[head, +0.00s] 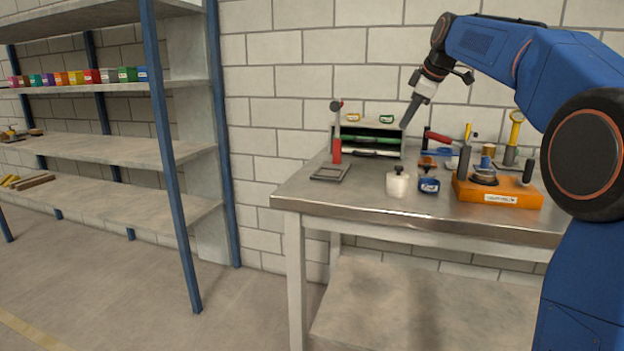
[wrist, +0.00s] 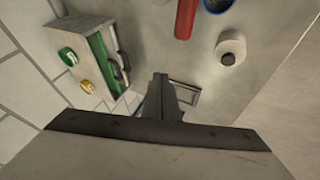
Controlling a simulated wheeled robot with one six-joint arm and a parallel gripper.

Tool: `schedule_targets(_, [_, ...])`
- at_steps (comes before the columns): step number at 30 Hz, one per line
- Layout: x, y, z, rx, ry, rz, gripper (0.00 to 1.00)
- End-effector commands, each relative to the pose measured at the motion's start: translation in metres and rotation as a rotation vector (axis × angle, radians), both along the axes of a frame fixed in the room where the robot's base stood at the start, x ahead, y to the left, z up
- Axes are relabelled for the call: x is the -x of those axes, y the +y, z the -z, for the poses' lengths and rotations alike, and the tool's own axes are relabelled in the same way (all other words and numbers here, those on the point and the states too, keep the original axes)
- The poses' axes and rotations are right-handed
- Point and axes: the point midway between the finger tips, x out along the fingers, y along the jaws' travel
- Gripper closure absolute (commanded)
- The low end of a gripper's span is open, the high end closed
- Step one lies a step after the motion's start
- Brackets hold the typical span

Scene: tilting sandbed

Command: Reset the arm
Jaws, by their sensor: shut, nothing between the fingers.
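My gripper (head: 407,118) hangs at the end of my blue arm, over the back of the metal workbench (head: 310,195). Its long dark fingers point down and left and are shut with nothing between them. The tips are just right of the small grey drawer unit (head: 340,129) in the head view; I cannot tell the exact gap. In the wrist view the fingers (wrist: 162,85) are together, with bare bench beyond. The drawer unit (wrist: 85,38) is to their left there.
Tools are at the back right. A shelf rack (head: 165,150) is at left. Free floor lies between.

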Motion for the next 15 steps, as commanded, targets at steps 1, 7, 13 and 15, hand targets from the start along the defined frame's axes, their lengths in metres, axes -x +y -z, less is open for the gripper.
schedule_targets(1, [0.004,0.001,0.001,-0.002,0.003,0.006,1.00])
schedule_targets(7, [0.022,0.001,0.005,-0.019,0.016,0.047,1.00])
schedule_targets(13, [0.049,0.002,0.013,-0.039,0.038,0.106,1.00])
schedule_targets(15, [0.061,0.001,0.016,-0.048,0.046,0.132,1.00])
